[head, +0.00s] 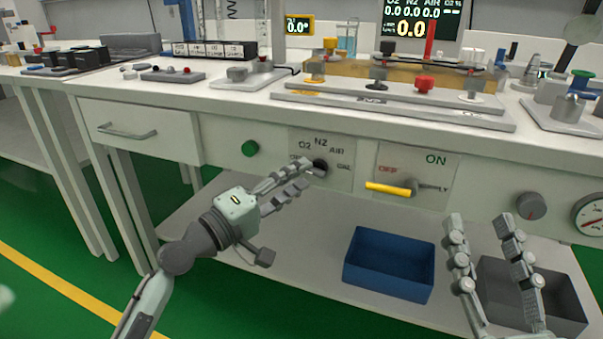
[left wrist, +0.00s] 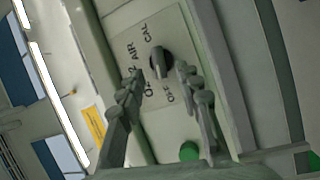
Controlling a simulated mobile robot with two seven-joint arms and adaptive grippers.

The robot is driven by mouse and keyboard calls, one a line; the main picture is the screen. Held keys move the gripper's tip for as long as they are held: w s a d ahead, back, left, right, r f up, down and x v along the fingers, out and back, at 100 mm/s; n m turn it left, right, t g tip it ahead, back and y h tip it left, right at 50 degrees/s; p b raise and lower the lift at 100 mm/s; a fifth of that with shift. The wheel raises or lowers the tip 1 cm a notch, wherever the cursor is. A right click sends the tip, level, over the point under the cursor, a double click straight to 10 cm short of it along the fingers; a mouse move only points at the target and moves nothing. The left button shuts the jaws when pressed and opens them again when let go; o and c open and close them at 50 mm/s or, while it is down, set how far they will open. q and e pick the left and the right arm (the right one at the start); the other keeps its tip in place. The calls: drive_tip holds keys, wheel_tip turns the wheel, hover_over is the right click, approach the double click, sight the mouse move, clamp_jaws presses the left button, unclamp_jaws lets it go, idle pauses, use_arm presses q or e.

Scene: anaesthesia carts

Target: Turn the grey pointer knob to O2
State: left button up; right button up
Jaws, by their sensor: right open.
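The grey pointer knob (head: 320,168) sits on a pale panel marked OFF, O2, N2, AIR and CAL on the bench front. In the left wrist view the knob (left wrist: 161,62) shows a black base and a grey bar; its lower end lies toward the O2 and OFF marks, but I cannot tell exactly which it points at. My left gripper (head: 306,174) is open at the knob, and in the wrist view its fingers (left wrist: 160,76) lie on either side of it. Contact is unclear. My right gripper (head: 480,220) is open and empty, low at the right.
A yellow-handled lever (head: 389,188) on an OFF/ON panel is right of the knob. A green button (head: 250,148) is left of it. Further right are a round grey knob (head: 531,205) and a gauge (head: 590,214). A blue bin (head: 388,264) and a grey bin (head: 556,295) stand below.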

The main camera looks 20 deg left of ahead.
use_arm(q)
drive_tip(key=shift+x, duration=0.8)
use_arm(e)
drive_tip(key=shift+w+f, duration=0.1)
drive_tip(key=shift+f, duration=0.1)
use_arm(q)
drive_tip(key=shift+f, duration=0.1)
clamp_jaws()
use_arm(e)
drive_tip(key=shift+a+g, duration=0.1)
drive_tip(key=shift+g, duration=0.2)
